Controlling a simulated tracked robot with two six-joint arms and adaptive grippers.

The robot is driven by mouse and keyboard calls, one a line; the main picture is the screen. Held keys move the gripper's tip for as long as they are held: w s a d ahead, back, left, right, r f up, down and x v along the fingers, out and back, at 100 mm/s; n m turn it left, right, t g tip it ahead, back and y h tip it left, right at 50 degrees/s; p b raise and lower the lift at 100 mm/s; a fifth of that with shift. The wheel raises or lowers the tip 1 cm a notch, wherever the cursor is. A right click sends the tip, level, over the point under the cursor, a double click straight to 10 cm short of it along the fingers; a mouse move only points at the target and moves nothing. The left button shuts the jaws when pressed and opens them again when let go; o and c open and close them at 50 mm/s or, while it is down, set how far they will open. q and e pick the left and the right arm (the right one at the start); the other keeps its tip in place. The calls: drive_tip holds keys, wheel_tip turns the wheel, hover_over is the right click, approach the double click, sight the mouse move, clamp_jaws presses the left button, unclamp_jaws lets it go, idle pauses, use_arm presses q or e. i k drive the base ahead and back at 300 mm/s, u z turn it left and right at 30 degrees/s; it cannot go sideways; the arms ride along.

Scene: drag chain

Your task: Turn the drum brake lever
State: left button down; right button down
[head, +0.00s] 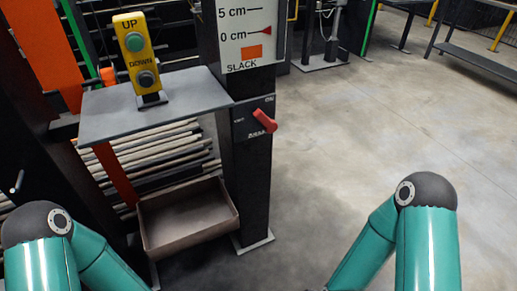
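A red lever (265,120) sits on a dark switch plate (250,118) on the front of a black post. The lever slants from upper left to lower right. An "ON" mark shows at the plate's upper right; the other marks are too small to read surely. No other lever stands out, and no label that reads as a drum brake is legible. My two teal arms show at the lower left and lower right. Neither gripper is in view, and neither arm touches the lever.
A grey shelf (185,112) left of the lever holds a yellow UP/DOWN control box (138,55). A slack gauge (247,30) is above. An empty brown tray (160,228) juts out below, near stacked bars (160,160). The floor (380,130) to the right is clear.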

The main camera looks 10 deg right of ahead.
sight(270, 126)
drive_tip(key=u, duration=0.05)
drive_tip(key=k, duration=0.65)
drive_tip(key=u, duration=1.15)
drive_tip(key=i, duration=0.85)
drive_tip(key=z, duration=0.65)
